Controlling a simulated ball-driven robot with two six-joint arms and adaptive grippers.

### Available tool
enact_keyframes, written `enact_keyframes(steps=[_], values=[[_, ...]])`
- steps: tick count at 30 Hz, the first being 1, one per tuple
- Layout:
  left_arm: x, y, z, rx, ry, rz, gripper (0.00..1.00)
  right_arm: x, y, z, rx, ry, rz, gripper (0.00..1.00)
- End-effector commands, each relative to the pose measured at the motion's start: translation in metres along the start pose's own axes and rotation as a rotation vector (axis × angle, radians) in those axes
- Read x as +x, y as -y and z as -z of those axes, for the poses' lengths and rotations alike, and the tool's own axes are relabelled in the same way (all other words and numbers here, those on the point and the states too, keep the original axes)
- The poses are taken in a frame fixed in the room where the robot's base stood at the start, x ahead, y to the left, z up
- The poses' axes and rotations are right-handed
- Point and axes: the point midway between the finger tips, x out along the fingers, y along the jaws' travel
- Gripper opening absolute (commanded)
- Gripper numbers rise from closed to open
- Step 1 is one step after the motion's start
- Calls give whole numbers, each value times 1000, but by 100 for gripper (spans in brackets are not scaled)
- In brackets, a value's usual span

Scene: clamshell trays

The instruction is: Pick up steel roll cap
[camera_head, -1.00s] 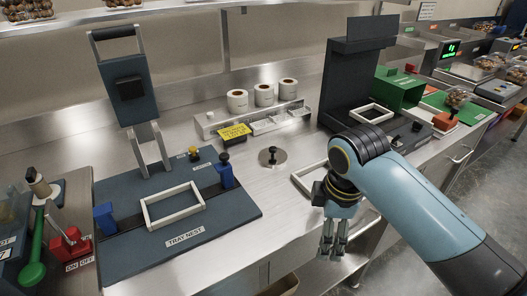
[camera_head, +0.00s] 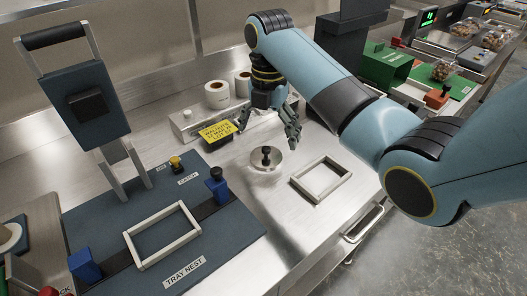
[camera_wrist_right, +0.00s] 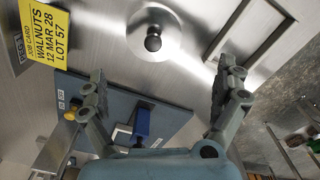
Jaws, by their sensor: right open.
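The steel roll cap is a round, shiny disc (camera_head: 262,162) with a black knob on top. It lies flat on the steel bench, between the blue tray nest board and a pale rectangular frame. My right gripper (camera_head: 268,132) is open and empty, above and just behind the cap in the head view. In the right wrist view the cap (camera_wrist_right: 166,30) shows at the top middle, ahead of the two spread fingers (camera_wrist_right: 160,92) and apart from them. My left gripper is not in view.
The tray nest board (camera_head: 225,232) with a pale frame (camera_head: 163,238) and blue posts is at left. The yellow job card (camera_head: 217,132) and white label rolls (camera_head: 216,95) stand behind the cap. Another pale frame (camera_head: 345,181) lies to its right. Bare steel surrounds the cap.

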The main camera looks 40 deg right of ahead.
Motion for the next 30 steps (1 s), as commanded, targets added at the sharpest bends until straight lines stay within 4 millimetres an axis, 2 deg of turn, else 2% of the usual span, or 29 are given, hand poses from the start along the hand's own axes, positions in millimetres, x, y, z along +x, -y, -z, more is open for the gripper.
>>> enact_keyframes(steps=[1, 3, 6, 10, 15, 18, 26, 30], values=[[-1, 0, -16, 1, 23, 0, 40, 8, 0, 0, 0, -1, 1, 100], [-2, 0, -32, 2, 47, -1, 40, 17, 0, 0, 1, 0, 0, 100], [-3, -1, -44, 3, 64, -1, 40, 25, -1, 0, 2, 1, 0, 100], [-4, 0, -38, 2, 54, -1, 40, 38, -3, -3, 3, 0, 0, 100], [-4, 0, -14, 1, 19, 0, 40, 64, -6, -6, 4, 0, 1, 100], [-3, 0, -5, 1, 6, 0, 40, 74, -6, -6, 3, 1, -1, 100], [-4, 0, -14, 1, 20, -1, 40, 77, -7, -6, 3, 2, -2, 100], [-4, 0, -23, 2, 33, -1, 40, 76, -7, -6, 3, 2, -2, 82]])
